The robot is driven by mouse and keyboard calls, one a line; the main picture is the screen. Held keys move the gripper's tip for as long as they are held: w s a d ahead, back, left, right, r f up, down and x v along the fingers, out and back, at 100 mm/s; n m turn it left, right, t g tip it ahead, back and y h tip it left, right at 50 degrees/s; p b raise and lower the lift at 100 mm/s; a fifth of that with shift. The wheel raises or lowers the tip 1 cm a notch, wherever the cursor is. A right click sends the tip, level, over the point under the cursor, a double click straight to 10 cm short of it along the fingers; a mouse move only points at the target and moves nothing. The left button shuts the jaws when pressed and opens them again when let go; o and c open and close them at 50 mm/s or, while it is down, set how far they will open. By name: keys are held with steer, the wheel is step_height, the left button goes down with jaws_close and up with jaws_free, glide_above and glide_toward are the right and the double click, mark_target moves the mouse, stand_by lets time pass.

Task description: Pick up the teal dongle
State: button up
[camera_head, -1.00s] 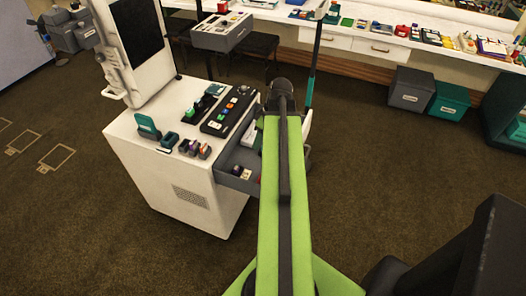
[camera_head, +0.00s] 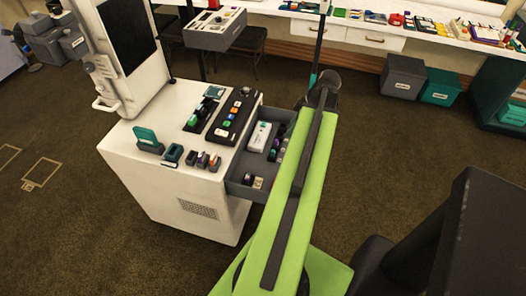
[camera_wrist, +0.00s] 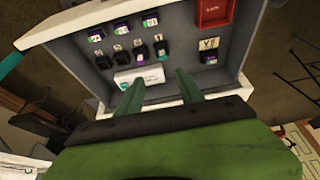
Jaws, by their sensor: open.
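The open grey drawer (camera_head: 236,187) of the white cart holds several small dark items with coloured ends. The wrist view shows a row of small dark items (camera_wrist: 121,56) and another row with purple, white and teal faces (camera_wrist: 122,27). I cannot tell for certain which one is the teal dongle. My gripper (camera_wrist: 158,86) is open, with its two green fingers apart over the near part of the drawer. Nothing shows between the fingers except drawer floor and part of a white box (camera_wrist: 138,75). In the head view my arm hides the gripper.
The white box also shows in the head view (camera_head: 260,136). A red tray (camera_wrist: 214,12) sits in the drawer. On the cart top (camera_head: 130,165) are a button panel (camera_head: 232,115) and a teal-carded stand (camera_head: 147,138). Bins (camera_head: 403,78) stand under the rear counter.

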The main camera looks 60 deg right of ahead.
steer(key=b, duration=1.1)
glide_above(274, 151)
steer(key=s+d, duration=0.2)
step_height(274, 151, down, 11)
steer(key=shift+w+a+f, duration=0.15)
steer(key=shift+a+f, duration=0.1)
steer(key=shift+a, duration=0.1)
steer(key=b+x, duration=0.5)
steer(key=shift+a+f, duration=0.1)
steer(key=shift+a, duration=0.15)
jaws_close()
